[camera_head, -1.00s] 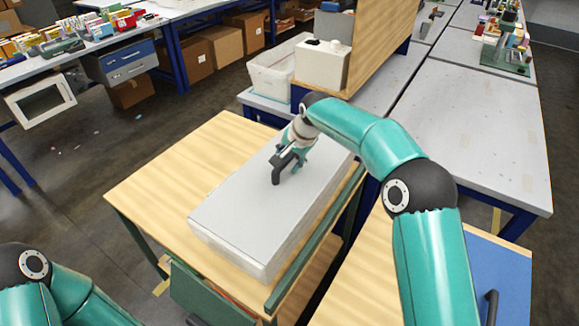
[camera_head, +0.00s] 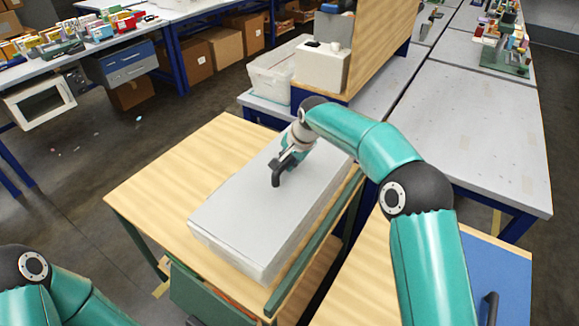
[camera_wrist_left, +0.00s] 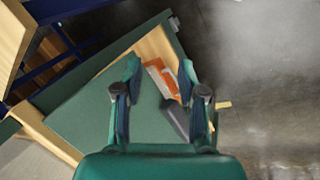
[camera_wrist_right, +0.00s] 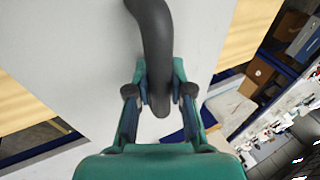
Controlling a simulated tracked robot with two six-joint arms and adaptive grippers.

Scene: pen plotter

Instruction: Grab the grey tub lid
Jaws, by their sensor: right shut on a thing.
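The grey tub lid (camera_head: 245,208) lies flat on a pale tub (camera_head: 236,262) on the wooden table. A dark curved handle (camera_head: 276,176) stands up from the lid. My right gripper (camera_head: 282,164) is at this handle. In the right wrist view the right gripper (camera_wrist_right: 160,100) is shut on the handle (camera_wrist_right: 152,40), which passes between its fingers, and the lid (camera_wrist_right: 65,60) fills much of the view. In the left wrist view my left gripper (camera_wrist_left: 160,85) is open and empty, above a partly open green drawer (camera_wrist_left: 110,105).
The wooden table (camera_head: 150,190) has free room left of the tub. The drawer holds an orange item (camera_wrist_left: 162,75) and a dark-handled tool (camera_wrist_left: 176,118). A white bin (camera_head: 272,75) and a wooden panel (camera_head: 380,40) stand behind.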

